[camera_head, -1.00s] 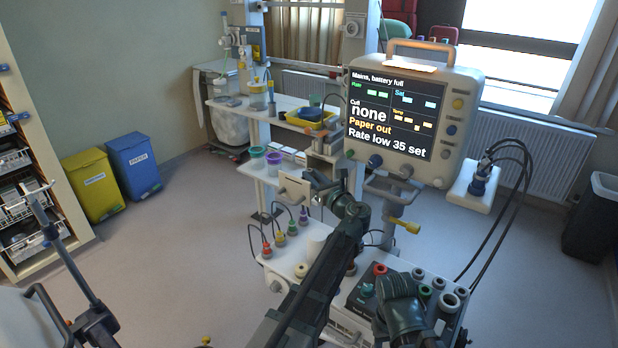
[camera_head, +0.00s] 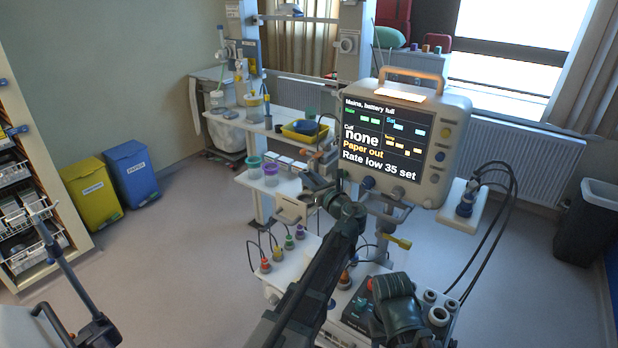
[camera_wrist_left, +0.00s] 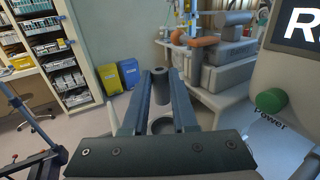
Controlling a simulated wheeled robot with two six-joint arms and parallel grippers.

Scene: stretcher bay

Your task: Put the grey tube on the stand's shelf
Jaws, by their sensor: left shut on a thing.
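My left gripper (camera_head: 312,191) is shut on the grey tube. In the left wrist view the tube (camera_wrist_left: 160,88) is a hollow dark-grey cylinder, its open end up, between the two long fingers of the left gripper (camera_wrist_left: 162,98). A round ring shape shows below it; I cannot tell what it belongs to. In the head view the gripper reaches in front of the stand, left of and below the monitor, and the tube cannot be made out. The low white shelf (camera_head: 277,278) carries several coloured plugs and is partly hidden by my arm.
The monitor (camera_head: 455,130) stands close on the right of the gripper. A yellow-ended handle (camera_head: 398,242) sticks out below it. Behind, a white bench (camera_head: 285,117) holds jars and a yellow tray (camera_head: 300,132). Yellow and blue bins stand far left. Open floor lies left of the stand.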

